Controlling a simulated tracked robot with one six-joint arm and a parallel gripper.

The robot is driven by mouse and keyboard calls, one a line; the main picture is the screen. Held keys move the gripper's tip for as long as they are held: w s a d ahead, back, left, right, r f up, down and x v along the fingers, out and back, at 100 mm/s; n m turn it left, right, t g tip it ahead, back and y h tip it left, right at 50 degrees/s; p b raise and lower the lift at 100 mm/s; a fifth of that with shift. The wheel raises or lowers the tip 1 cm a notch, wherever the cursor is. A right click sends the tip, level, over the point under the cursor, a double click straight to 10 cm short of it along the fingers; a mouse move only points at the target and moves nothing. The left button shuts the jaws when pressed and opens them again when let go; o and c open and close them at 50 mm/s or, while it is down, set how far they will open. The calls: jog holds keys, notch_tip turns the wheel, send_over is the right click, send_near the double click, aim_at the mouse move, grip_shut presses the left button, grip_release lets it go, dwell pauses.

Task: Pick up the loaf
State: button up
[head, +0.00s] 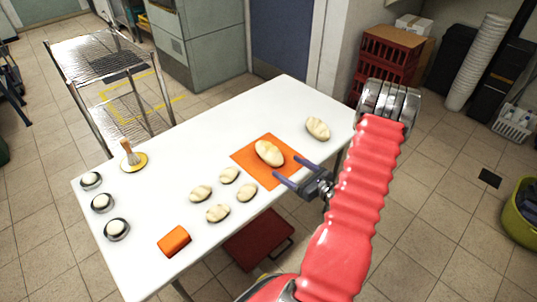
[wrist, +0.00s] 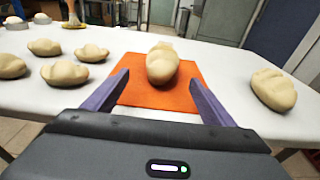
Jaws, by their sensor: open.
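A pale scored loaf (head: 269,153) lies on an orange mat (head: 248,160) on the white table. In the wrist view the loaf (wrist: 162,64) sits on the mat (wrist: 178,99), centred beyond my fingertips. A second loaf (head: 318,128) lies on bare table to the right; it also shows in the wrist view (wrist: 273,89). My gripper (head: 292,172) is open and empty at the near edge of the mat, its two purple fingers pointing toward the loaf on the mat, with a gap between. In the wrist view the fingers (wrist: 158,82) stand either side of that loaf's line.
Several small rolls (head: 218,212) lie left of the mat on the white table (head: 190,165). The table's far middle is clear.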

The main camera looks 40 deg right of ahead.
aim_at(281, 162)
jog(key=shift+w+f, duration=0.2)
jog(key=shift+w, duration=1)
jog(key=shift+w+f, duration=0.15)
jog(key=shift+w, duration=1)
jog(key=shift+w+d+f, duration=0.1)
jog(key=shift+w+f, duration=0.1)
jog(key=shift+w, duration=1.1)
jog(key=shift+w+d+f, duration=0.1)
jog(key=shift+w+f, duration=0.1)
jog(key=shift+w, duration=1.1)
jog(key=shift+c, duration=0.3)
jog(key=c, duration=1.2)
jog(key=shift+r, duration=0.1)
jog(key=shift+c, duration=0.2)
jog(key=shift+r, duration=4.95)
